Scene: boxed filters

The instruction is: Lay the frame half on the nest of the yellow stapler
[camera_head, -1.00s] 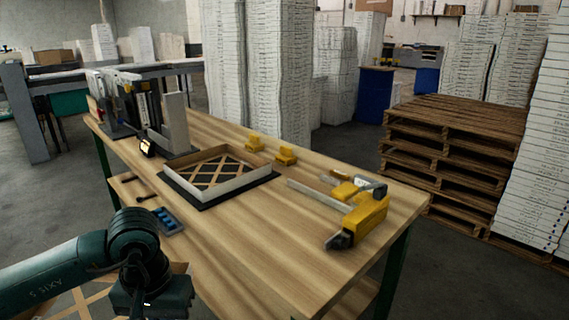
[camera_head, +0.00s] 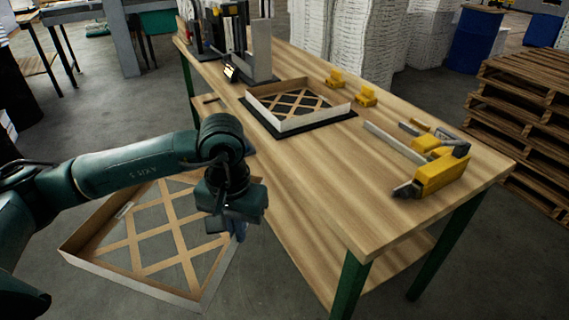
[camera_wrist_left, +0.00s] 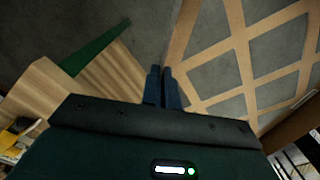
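A frame half (camera_head: 165,235), a shallow tan-and-white rectangular frame with a crossed lattice, hangs beside the table at lower left, below the tabletop's height. My left gripper (camera_head: 238,232) is at its right-hand edge. In the left wrist view my left gripper (camera_wrist_left: 163,85) has its fingers close together on the wall of the frame half (camera_wrist_left: 240,60); the exact contact is small. The yellow stapler (camera_head: 442,172) lies at the table's right end beside a grey metal bar (camera_head: 393,143). My right gripper is out of view.
Another lattice frame (camera_head: 298,123) sits on a black mat (camera_head: 262,118) mid-table. Two yellow blocks (camera_head: 335,79) (camera_head: 366,96) stand behind it. Upright holders (camera_head: 262,50) fill the far left. Pallets (camera_head: 525,115) stand right.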

